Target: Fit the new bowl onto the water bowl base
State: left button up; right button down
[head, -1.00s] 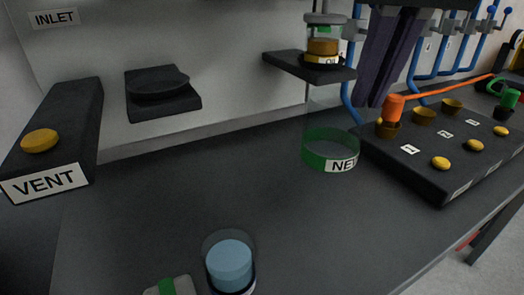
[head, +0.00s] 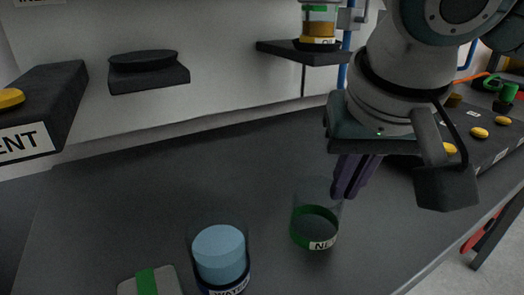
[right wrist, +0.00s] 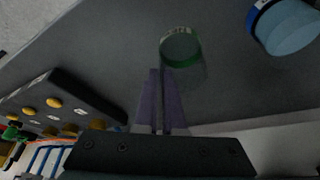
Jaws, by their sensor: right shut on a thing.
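The new bowl (head: 314,240) is a clear cup with a green band and a white label partly reading "NEW". It is over the dark bench, right of the water-filled bowl; I cannot tell if its bottom touches the bench. My right gripper (head: 342,192) has its purple fingers shut on the bowl's rim. The right wrist view shows the bowl (right wrist: 180,48) at the fingertips. A black round base (head: 143,62), empty, sits on the left wall shelf. The bowl of blue water (head: 219,255), labelled "WATER", stands on the bench. My left gripper is out of view.
The oil bowl (head: 319,25) sits on the right wall shelf (head: 290,54). A pad with a green stripe (head: 147,283) lies at the front. A button panel (head: 490,150) stands at the right. The bench's middle is clear.

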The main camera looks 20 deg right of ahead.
jog(key=c, duration=1.5)
grip_release()
jog(key=shift+f, duration=0.1)
jog(key=o, duration=0.5)
